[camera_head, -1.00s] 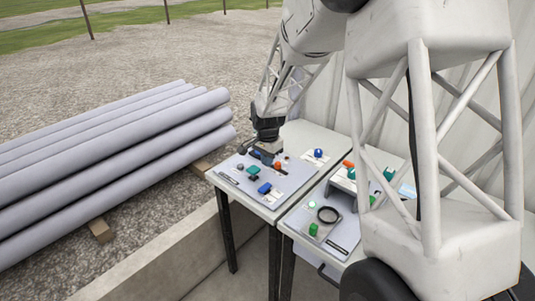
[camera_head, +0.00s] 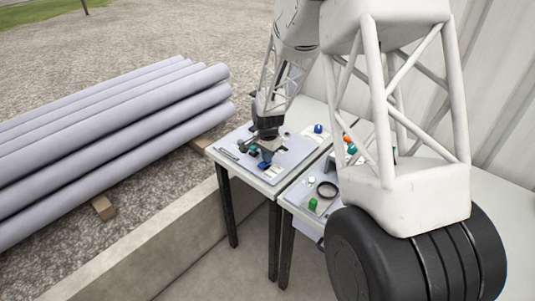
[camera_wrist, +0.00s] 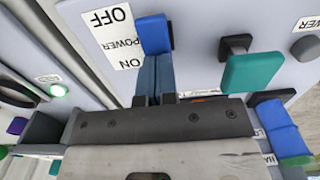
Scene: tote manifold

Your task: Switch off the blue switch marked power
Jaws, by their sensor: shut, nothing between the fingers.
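In the wrist view, a blue switch (camera_wrist: 154,34) stands beside a white label (camera_wrist: 108,38) reading OFF, POWER and ON.
A teal handle (camera_wrist: 252,70) is close right of the blue switch, with a second blue control (camera_wrist: 279,124) at lower right. A second table on the right holds a black ring (camera_head: 327,190) and a green block (camera_head: 313,204).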

